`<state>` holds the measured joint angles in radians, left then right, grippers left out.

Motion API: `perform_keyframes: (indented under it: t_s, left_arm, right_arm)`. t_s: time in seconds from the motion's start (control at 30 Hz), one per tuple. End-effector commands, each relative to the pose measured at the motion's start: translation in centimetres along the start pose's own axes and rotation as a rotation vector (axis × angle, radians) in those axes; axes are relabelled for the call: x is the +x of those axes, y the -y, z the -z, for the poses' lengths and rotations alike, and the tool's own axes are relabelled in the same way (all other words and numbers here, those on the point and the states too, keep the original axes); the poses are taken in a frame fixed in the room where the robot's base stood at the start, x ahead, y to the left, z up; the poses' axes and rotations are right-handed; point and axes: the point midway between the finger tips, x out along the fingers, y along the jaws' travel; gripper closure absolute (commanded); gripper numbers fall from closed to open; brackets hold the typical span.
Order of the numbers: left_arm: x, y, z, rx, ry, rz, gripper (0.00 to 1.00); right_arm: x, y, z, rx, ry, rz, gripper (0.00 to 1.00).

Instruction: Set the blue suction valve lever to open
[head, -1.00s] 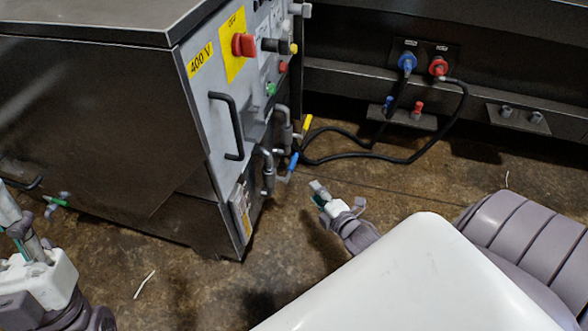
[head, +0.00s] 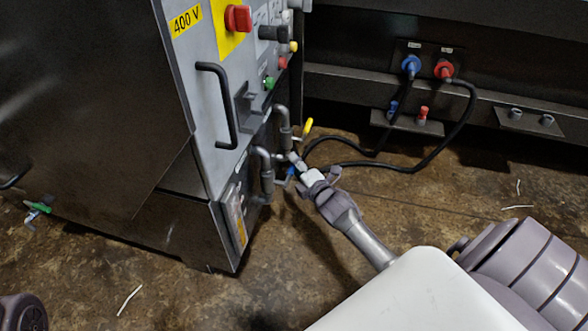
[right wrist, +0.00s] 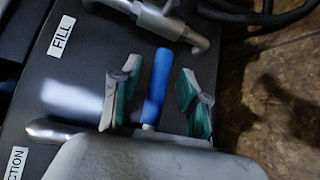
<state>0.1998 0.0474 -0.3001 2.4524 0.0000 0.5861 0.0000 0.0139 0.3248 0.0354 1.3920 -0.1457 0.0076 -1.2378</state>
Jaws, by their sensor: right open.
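The blue lever (head: 290,171) sits on the lower pipework at the side of the grey cabinet. In the right wrist view the blue lever (right wrist: 158,85) lies between the two fingers of my right gripper (right wrist: 159,78), with a gap on each side. My right gripper (head: 297,162) is open at the lever and partly covers it in the head view. A label ending in "CTION" (right wrist: 16,163) is cut off at the left edge of the wrist view. My left gripper is out of view.
A yellow lever (head: 307,126) is just above, near a second pipe (head: 283,125). A "FILL" label (right wrist: 61,40) is on the dark panel. Black hoses (head: 400,168) run behind to blue and red connectors. A black handle (head: 218,105) sticks out of the cabinet (head: 195,60).

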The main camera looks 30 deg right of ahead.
Motion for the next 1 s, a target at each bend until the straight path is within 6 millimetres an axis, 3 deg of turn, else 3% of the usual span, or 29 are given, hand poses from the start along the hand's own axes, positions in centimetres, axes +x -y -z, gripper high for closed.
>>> perform_keyframes:
  t_s: [0.13,0.43,0.7,1.0]
  left_arm:
    - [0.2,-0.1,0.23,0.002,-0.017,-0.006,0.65]
    - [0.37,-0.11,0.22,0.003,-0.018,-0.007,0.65]
    - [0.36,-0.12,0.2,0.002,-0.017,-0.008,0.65]
    - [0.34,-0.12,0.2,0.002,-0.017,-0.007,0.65]
  right_arm:
    - [1.04,0.07,-0.06,0.0,0.001,0.001,0.56]
    - [1.17,-0.01,-0.06,0.0,0.001,0.002,0.56]
    - [1.15,0.0,-0.06,0.0,0.001,0.001,1.0]
    - [1.14,0.02,-0.04,0.0,0.001,0.002,1.0]
